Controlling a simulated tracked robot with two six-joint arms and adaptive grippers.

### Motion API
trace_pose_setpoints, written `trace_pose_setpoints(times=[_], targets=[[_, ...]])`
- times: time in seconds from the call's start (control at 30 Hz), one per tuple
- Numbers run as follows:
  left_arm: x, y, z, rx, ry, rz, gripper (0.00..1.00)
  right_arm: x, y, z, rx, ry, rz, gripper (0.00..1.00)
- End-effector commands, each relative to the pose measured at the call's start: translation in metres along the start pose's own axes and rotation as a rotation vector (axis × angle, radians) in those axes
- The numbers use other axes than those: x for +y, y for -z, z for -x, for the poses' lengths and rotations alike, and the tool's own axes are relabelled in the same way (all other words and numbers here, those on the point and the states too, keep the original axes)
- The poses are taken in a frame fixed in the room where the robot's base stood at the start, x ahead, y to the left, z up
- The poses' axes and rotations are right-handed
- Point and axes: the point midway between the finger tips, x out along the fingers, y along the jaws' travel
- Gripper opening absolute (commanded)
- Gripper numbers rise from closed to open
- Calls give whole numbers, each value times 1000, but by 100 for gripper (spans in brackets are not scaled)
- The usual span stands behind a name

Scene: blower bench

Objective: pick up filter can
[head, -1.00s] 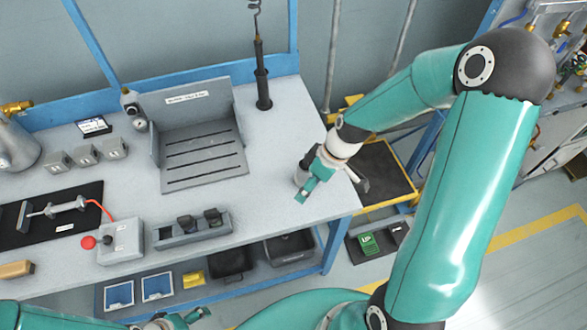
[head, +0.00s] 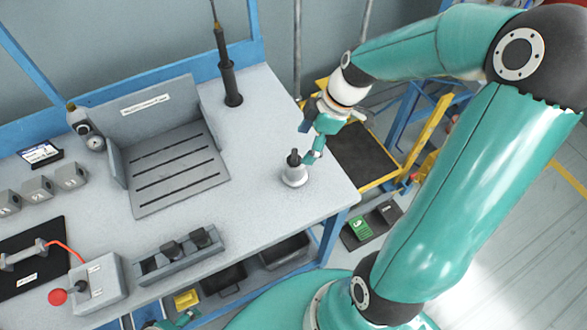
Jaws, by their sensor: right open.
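The filter can appears to be the small pale cylinder with a black top (head: 295,175), upright on the grey bench (head: 265,215) near its right end. My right gripper (head: 309,143) is open and empty, just behind and to the right of the can, with its teal fingers pointing down toward it. One fingertip is close to the can's black top; I cannot tell whether they touch. Only a bit of my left gripper (head: 178,320) shows at the bottom edge, and its jaws are not clear.
A slotted grey fixture (head: 180,170) stands left of the can, with a black upright tool (head: 230,85) behind. A grey block with black knobs (head: 178,255) sits at the front edge. A yellow-framed cart (head: 365,155) is beyond the right end. Bench around the can is clear.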

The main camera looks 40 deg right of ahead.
Motion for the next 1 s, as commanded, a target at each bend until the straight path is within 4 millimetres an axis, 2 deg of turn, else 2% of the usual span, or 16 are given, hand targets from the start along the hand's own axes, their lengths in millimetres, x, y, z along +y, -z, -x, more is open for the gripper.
trace_pose_setpoints(times=[0.1,0.43,0.7,1.0], targets=[[0,0,1,0,0,0,79,-1,1,-21,-1,5,3,80],[2,0,5,0,0,0,79,-1,0,-44,-1,5,1,80],[4,0,12,0,0,0,79,-2,-4,-80,0,4,3,80],[4,0,12,0,0,0,79,-1,-3,-87,-1,1,4,80]])
